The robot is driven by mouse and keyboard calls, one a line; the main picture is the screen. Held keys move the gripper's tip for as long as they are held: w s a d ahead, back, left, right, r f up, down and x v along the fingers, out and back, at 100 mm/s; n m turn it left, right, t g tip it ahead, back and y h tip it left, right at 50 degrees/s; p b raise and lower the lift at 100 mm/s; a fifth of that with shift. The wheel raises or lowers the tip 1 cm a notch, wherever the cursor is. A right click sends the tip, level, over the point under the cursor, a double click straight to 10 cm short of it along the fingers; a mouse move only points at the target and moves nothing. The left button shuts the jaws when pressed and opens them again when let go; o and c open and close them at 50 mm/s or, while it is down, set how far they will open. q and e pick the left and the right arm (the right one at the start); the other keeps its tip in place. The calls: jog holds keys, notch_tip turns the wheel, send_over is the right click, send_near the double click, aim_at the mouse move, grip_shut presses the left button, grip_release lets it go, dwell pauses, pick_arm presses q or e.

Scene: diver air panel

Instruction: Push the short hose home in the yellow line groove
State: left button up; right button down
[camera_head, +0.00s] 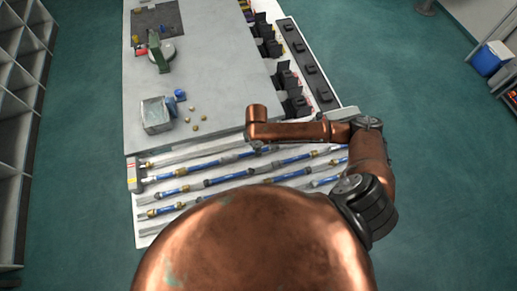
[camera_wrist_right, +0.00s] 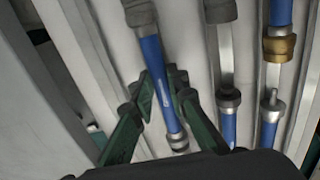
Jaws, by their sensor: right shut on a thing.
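In the right wrist view, the short blue hose (camera_wrist_right: 153,62) has a grey sleeve at its upper end and a metal fitting at its lower end. The green fingers of my right gripper (camera_wrist_right: 163,80) are closed on it, one on each side. It lies along a pale channel on the panel; I cannot tell how deep it sits. In the head view my copper right arm reaches in from the right over the hose rows, hiding the gripper. A block with red and yellow marks (camera_head: 132,179) stands at the left end of the rows. My left gripper is out of view.
Several parallel blue hoses with brass and grey fittings lie in the panel rows, one (camera_head: 172,192) in the head view. The grey tabletop (camera_head: 215,70) holds a metal bin (camera_head: 156,115), small brass parts and black clips along its right edge.

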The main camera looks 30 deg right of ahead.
jog(key=shift+w+a+p, duration=0.2)
jog(key=shift+a+p, duration=0.1)
jog(key=shift+a, duration=0.25)
jog(key=c, duration=1.8)
grip_release()
jog(key=shift+r, duration=0.1)
notch_tip(320, 180, up, 12)
